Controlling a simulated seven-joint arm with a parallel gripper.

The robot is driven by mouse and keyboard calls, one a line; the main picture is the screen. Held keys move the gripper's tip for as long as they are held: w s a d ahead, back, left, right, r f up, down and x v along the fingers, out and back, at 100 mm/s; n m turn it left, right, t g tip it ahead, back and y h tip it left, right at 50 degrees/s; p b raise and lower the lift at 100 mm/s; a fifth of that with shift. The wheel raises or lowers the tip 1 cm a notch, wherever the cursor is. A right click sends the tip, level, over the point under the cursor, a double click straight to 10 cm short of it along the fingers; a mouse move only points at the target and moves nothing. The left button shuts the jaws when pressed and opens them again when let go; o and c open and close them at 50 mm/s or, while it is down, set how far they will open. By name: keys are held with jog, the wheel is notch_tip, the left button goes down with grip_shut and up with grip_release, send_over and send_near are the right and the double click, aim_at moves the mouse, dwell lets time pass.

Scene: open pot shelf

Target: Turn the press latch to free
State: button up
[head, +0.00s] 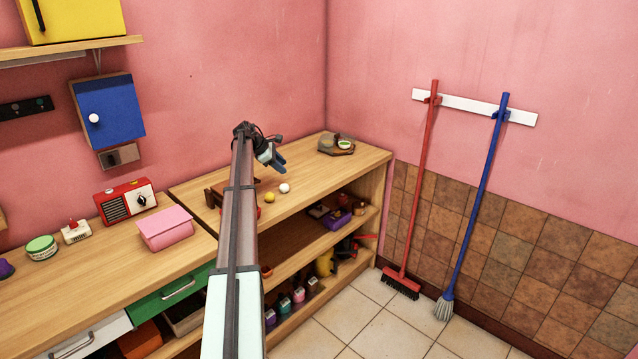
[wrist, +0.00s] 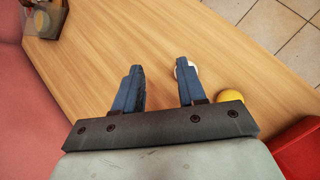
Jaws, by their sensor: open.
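A low grey item (head: 336,151) with a dark upright part and a small round green-and-white piece sits at the far right end of the wooden counter. It may be the press, but I cannot make out a latch on it. Part of it also shows in the top left corner of the wrist view (wrist: 40,24). My gripper (head: 279,160) is above the counter, to the left of this item and apart from it. In the wrist view its blue fingers (wrist: 159,72) are spread with nothing between them but bare counter.
A yellow ball (head: 270,197) and a white ball (head: 284,188) lie on the counter near my gripper. A red thing (wrist: 302,148) is at the wrist view's right edge. A pink box (head: 165,228) and red radio (head: 125,202) stand left. The counter (head: 345,172) before the grey item is clear.

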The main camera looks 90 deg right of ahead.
jog(key=s+a+f+m+g, duration=0.1)
jog(key=s+a+f+m, duration=0.1)
jog(key=s, duration=0.5)
jog(key=s+a+f+m+g, duration=0.2)
jog(key=s+f+m, duration=0.1)
jog(key=s, duration=0.5)
jog(key=shift+f+m, duration=0.35)
jog(key=shift+m, duration=0.55)
jog(key=w+d+r+n+t+h, duration=0.1)
jog(key=w+d+r, duration=0.2)
jog(key=w+r, duration=0.55)
jog(key=w+d+r+n+t, duration=0.1)
jog(key=w+d+r+t, duration=0.2)
jog(key=w, duration=1.1)
jog(key=w+d+r+n+h, duration=0.15)
jog(key=w+d+r, duration=0.3)
jog(key=w, duration=0.75)
jog(key=w+a+f+n+t+y, duration=0.1)
jog(key=w+a+n+t+y, duration=0.15)
jog(key=n+y, duration=0.35)
jog(key=shift+n+g+h, duration=0.45)
jog(key=shift+n+h, duration=0.2)
jog(key=x, duration=1.3)
jog(key=shift+a+f, duration=0.3)
jog(key=shift+f, duration=0.05)
grip_shut()
